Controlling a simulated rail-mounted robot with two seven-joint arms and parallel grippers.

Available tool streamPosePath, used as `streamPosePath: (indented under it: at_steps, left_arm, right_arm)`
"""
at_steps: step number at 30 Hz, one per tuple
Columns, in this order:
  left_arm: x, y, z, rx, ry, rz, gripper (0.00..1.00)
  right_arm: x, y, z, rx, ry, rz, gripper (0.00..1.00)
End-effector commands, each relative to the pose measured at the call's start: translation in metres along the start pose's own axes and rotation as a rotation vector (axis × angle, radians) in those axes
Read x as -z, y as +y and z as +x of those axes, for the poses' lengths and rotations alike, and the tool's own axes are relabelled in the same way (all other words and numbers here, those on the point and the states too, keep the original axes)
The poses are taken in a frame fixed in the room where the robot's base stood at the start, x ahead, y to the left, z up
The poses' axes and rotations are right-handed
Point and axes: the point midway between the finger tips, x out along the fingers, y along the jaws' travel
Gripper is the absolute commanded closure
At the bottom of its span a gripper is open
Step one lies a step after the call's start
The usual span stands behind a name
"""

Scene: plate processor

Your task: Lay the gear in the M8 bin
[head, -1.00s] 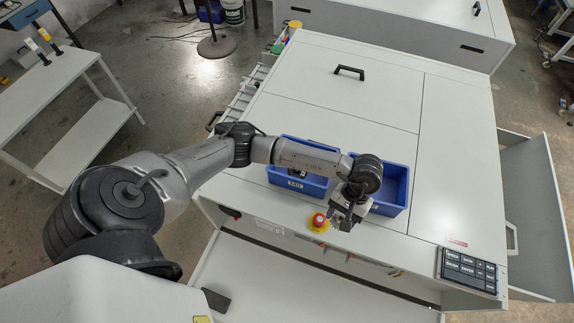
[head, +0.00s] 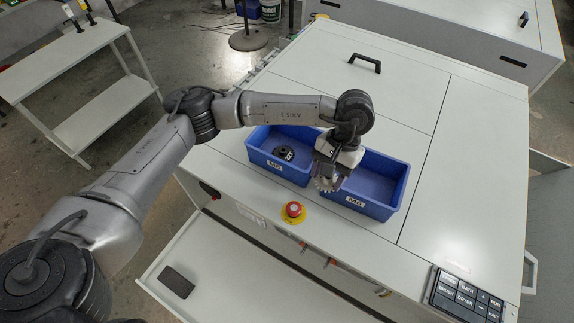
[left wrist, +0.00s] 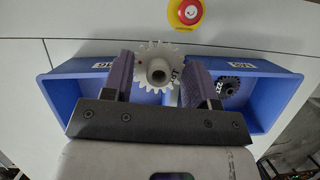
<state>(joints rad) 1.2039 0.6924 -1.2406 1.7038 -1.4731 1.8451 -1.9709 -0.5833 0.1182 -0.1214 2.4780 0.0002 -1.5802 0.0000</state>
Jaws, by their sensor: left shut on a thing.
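My left gripper (head: 328,172) is shut on a pale grey toothed gear (head: 325,184). In the left wrist view the gear (left wrist: 156,66) sits between the two fingers (left wrist: 158,82), its round hub facing the camera. I hold it above the boundary between two blue bins. The left bin (head: 258,157) holds a dark gear-like part (head: 284,152). The right bin (head: 398,193) looks empty where I can see it; my gripper hides its left end. My right gripper is out of view.
The bins stand on a white machine top (head: 300,85) with a black handle (head: 365,62) behind. A red emergency button (head: 293,209) is in front of the bins. A black keypad (head: 466,297) lies at the front right. A dark flat object (head: 177,280) lies on the lower shelf.

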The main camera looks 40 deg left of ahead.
Motion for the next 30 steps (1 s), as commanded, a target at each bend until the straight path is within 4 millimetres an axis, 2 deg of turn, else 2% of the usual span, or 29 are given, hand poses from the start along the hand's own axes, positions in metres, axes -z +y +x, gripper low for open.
streamPosePath:
  at_steps: [1, 5, 7, 17, 24, 30]
  left_arm:
    - [0.005, -0.001, 0.003, 0.000, 0.004, -0.006, 0.69]
    - [0.011, -0.004, -0.003, -0.019, 0.008, -0.061, 0.69]
    - [0.016, -0.006, -0.004, -0.051, 0.012, -0.141, 0.69]
    - [0.037, -0.026, -0.009, -0.252, 0.025, -0.637, 0.69]
    - [0.063, -0.066, -0.006, -0.471, 0.021, -1.194, 0.69]
    - [0.077, -0.103, -0.006, -0.627, 0.017, -1.572, 0.69]
  right_arm:
    - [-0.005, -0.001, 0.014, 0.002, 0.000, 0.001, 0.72]
    - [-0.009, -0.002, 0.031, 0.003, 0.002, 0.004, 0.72]
    - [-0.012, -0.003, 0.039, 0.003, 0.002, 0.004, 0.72]
    - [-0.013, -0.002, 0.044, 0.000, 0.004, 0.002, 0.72]
    - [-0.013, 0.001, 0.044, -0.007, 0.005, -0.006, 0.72]
    - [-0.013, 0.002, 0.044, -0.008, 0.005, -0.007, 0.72]
